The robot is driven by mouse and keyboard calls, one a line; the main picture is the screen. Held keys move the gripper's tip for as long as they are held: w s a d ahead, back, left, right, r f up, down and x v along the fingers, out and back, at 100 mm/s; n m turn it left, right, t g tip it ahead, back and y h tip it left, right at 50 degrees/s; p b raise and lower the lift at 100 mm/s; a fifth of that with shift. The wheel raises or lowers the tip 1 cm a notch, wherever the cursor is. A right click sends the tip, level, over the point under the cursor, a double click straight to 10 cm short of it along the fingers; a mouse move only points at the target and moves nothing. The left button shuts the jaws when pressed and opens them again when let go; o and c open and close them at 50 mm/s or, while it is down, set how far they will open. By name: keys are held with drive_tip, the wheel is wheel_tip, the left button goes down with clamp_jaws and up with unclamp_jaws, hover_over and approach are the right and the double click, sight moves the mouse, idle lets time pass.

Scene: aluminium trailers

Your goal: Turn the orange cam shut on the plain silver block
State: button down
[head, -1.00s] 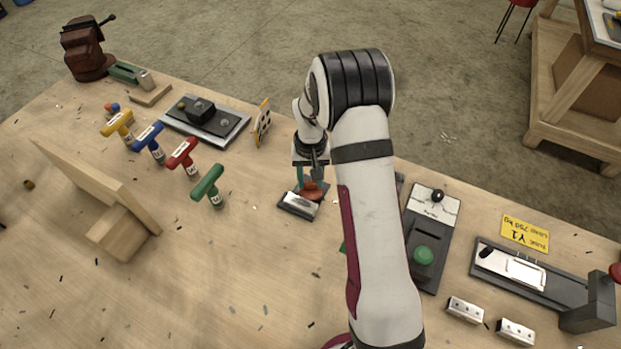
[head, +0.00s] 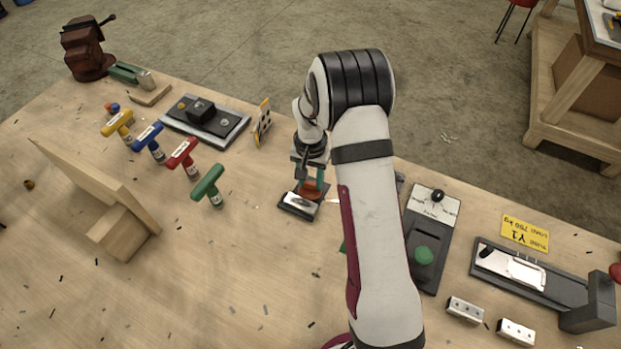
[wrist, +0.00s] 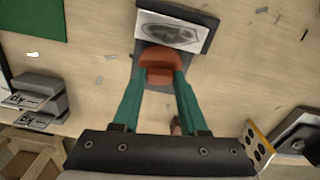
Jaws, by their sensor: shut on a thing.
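The plain silver block (head: 298,205) lies in a dark holder on the bench, just in front of my gripper. It also shows at the top of the wrist view (wrist: 168,35), with a dark oval reflection on its face. The orange cam (wrist: 160,64) stands right beside the block; I cannot tell whether it touches it. My gripper (wrist: 160,76) has its green fingers on both sides of the cam and is shut on it. In the head view the cam (head: 312,190) is partly hidden by the gripper.
T-handled tools in yellow, blue, red and green (head: 208,187) stand to the left. A panel with a green knob (head: 423,256) is to the right, near a yellow label (head: 525,234) and two small silver blocks (head: 465,309). A wooden stand (head: 105,205) is at left.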

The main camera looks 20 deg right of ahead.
sight(311, 183)
drive_tip(key=c, duration=0.7)
unclamp_jaws()
drive_tip(key=shift+r, duration=0.1)
wheel_tip(311, 183, up, 16)
drive_tip(key=shift+f, duration=0.15)
